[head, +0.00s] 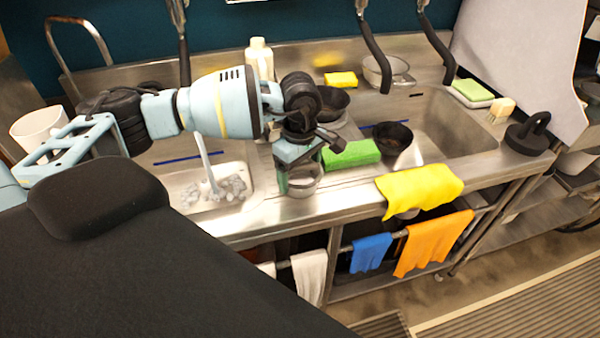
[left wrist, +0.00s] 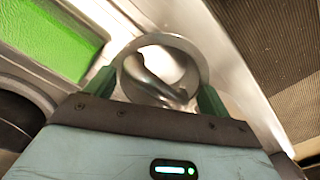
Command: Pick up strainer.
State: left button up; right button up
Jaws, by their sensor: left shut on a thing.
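A small round metal vessel, which I take for the strainer (head: 306,190), is at the front edge of the steel sink counter, below my left gripper (head: 299,177). In the left wrist view the strainer (left wrist: 135,52) shows as a shiny open ring with a hollow inside. The two green fingers of my left gripper (left wrist: 157,92) press on its opposite sides, so the gripper is shut on it. I cannot tell whether its bottom touches the counter. My right gripper is not in view.
A green sponge (head: 351,155) lies close to the right of the strainer. Dark bowls (head: 393,139) stand behind it. A yellow cloth (head: 420,188) hangs over the front edge. A sink basin (head: 450,125) is at right, a white bottle (head: 260,60) behind.

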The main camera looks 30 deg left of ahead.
aim_at(301, 165)
pick_arm(q)
jog(key=shift+r, duration=0.15)
jog(key=shift+r, duration=0.6)
notch_tip(301, 165, up, 2)
jog(key=shift+s+d+r, duration=0.1)
jog(key=shift+d, duration=0.05)
jog(key=s+d+r+b, duration=0.1)
jog(key=s+d, duration=0.9)
jog(key=s, duration=0.1)
jog(key=shift+s+d+r, duration=0.15)
jog(key=shift+s+d, duration=0.05)
jog(key=shift+s, duration=0.2)
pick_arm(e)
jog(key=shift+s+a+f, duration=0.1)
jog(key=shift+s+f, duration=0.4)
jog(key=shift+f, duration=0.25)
